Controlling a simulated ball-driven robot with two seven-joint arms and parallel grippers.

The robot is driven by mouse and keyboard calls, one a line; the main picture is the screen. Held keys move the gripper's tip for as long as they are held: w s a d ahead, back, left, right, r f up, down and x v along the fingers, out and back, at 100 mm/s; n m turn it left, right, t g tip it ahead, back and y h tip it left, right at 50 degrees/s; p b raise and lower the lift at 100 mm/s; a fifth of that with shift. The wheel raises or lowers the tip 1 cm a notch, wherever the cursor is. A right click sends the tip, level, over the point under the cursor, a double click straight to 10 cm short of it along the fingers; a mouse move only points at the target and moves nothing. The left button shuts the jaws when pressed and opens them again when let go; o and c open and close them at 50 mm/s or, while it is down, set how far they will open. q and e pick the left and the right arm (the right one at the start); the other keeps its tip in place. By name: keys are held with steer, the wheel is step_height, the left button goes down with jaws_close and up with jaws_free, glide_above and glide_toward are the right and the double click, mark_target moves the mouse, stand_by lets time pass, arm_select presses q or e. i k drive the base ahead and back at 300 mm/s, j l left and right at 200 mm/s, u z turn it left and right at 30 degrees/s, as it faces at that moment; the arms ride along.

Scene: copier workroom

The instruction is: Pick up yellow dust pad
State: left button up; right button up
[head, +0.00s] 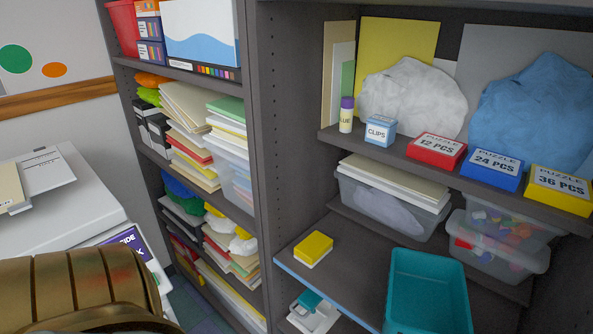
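The yellow dust pad (313,247) is a small block with a yellow top and a pale lower edge. It lies flat on a grey shelf (345,277) with a blue front edge, in the lower middle of the head view. Nothing covers it. Neither of my grippers shows in the head view. A ribbed bronze-coloured form fills the lower left corner, well apart from the pad.
A teal bin (428,290) stands right of the pad on the same shelf. Clear tubs (390,212) sit behind. Puzzle boxes (436,150) line the shelf above. A dark upright (262,170) rises left of the pad. A copier (60,210) stands at left.

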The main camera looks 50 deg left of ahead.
mark_target(313, 250)
steer(key=u, duration=1.45)
steer(key=z, duration=1.7)
steer(key=u, duration=1.7)
